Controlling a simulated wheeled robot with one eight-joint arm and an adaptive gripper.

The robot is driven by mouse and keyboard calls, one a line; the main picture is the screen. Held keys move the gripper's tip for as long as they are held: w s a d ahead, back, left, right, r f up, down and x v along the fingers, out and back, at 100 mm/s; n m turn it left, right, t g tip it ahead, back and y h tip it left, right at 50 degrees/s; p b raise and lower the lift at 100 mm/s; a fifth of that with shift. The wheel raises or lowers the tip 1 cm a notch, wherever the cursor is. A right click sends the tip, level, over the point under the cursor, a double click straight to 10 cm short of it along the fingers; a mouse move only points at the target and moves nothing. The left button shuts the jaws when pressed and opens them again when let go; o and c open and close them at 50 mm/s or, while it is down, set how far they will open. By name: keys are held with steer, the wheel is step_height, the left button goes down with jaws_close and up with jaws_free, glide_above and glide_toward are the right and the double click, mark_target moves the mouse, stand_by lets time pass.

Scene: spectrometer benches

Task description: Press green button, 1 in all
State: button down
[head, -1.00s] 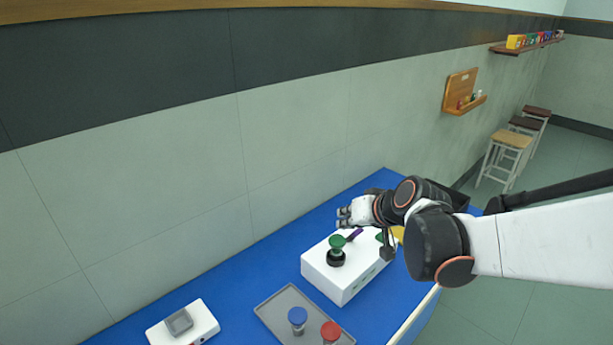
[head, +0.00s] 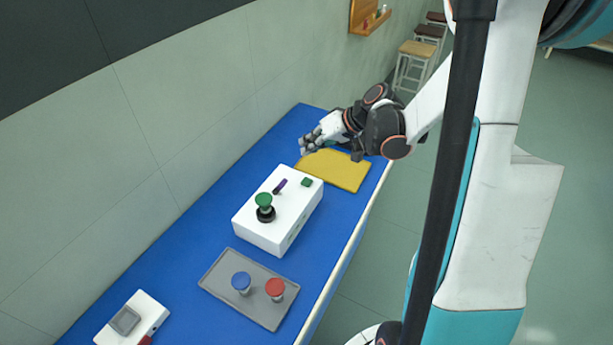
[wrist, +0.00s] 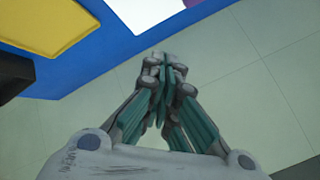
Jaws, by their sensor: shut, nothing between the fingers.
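A white box (head: 272,234) stands on the blue table. On its top are a small green button (head: 306,182) near the far right corner, a green cap on a black base (head: 264,203) and a small purple lever (head: 280,186). My gripper (head: 305,147) is shut and empty. It is beyond the box, above the table by the yellow mat, apart from the green button. A corner of the white box (wrist: 153,12) shows at the top there; the green button does not.
The yellow mat (head: 345,172) lies at the table's far end. A grey tray (head: 222,276) with a blue-topped jar (head: 241,284) and a red-topped jar (head: 275,289) lies nearer. A white device (head: 130,318) is at the near left. The wall (head: 215,130) runs along the table's left.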

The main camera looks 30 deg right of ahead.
mark_target(309, 179)
steer(key=shift+f, duration=0.15)
step_height(309, 179, down, 9)
steer(key=b, duration=0.6)
steer(key=shift+r, duration=0.2)
steer(key=shift+b, duration=0.35)
stand_by(1.0)
steer(key=shift+f+b, duration=0.35)
steer(key=shift+f+b, duration=0.5)
steer(key=shift+f, duration=0.05)
stand_by(0.6)
steer(key=shift+r, duration=0.1)
steer(key=shift+r+p, duration=0.65)
steer(key=shift+r, duration=0.25)
steer(key=shift+r+p, duration=1.65)
steer(key=shift+r, duration=0.8)
